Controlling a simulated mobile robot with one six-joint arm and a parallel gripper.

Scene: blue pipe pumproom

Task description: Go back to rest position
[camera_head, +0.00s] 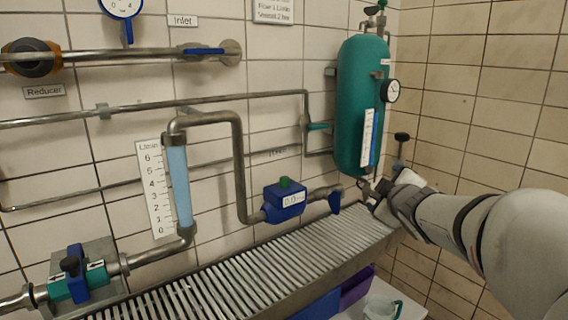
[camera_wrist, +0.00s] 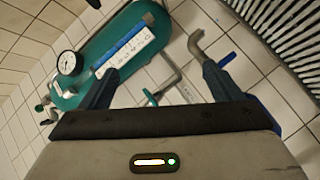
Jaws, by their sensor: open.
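My gripper (camera_head: 371,192) is at the right in the head view, at the end of my arm. It is just below the green tank (camera_head: 360,105) and above the right end of the slatted grate. In the wrist view my gripper (camera_wrist: 165,88) has its two dark blue fingers wide apart, with nothing between them but the wall and pipes behind. The green tank (camera_wrist: 120,50) lies across the upper left of the wrist view, with its round gauge (camera_wrist: 67,62). Whether my gripper touches anything is hard to tell.
The slatted grate (camera_head: 250,270) runs along the wall. A blue flow meter (camera_head: 284,201) with a green knob and a pipe end with a blue lever (camera_head: 334,200) are left of my gripper. A purple box (camera_head: 357,288) and a pale cup (camera_head: 382,307) are below.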

